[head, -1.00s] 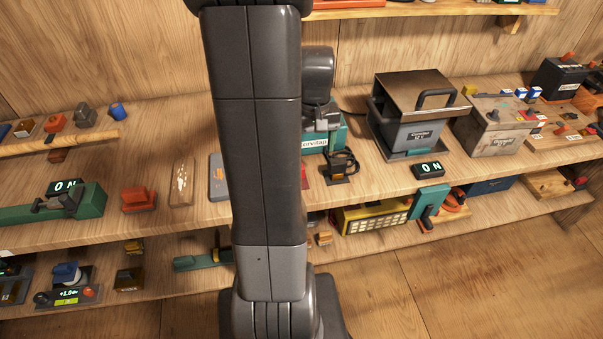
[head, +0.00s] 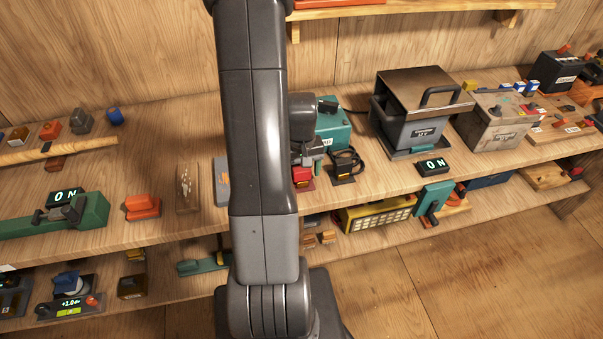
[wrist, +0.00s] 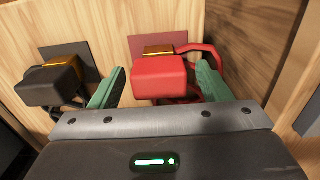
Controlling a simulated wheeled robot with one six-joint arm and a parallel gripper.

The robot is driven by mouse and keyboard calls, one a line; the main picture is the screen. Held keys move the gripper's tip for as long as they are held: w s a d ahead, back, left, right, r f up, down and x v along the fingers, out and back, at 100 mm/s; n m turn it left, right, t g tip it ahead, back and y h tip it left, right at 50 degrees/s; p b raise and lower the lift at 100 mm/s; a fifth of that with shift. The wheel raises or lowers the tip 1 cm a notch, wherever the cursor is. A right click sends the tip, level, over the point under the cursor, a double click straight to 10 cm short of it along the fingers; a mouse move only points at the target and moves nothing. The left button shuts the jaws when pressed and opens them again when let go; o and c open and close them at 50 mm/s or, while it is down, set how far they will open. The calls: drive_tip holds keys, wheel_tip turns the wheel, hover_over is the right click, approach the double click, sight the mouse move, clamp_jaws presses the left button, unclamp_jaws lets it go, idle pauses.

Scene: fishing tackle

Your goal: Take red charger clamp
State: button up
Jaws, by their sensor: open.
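The red charger clamp (wrist: 159,78) has a red body, a copper-coloured jaw and a red cable. It lies on a dark red pad on the wooden shelf. In the wrist view my gripper (wrist: 155,88) is open, with one green finger on each side of the red clamp. I cannot tell whether either finger touches it. In the head view the red clamp (head: 302,175) shows just below my gripper, partly hidden by my arm. A black clamp (wrist: 50,82) lies to the left of the fingers in the wrist view.
The teal charger box (head: 334,128) stands behind the clamps. The black clamp and its cable (head: 346,165) lie close by on the right in the head view. A grey slab (head: 221,182) lies to the left of my arm. A covered battery (head: 420,110) stands further right.

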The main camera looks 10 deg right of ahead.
drive_tip(key=shift+f, duration=0.95)
drive_tip(key=c, duration=1.1)
drive_tip(key=shift+r, duration=0.1)
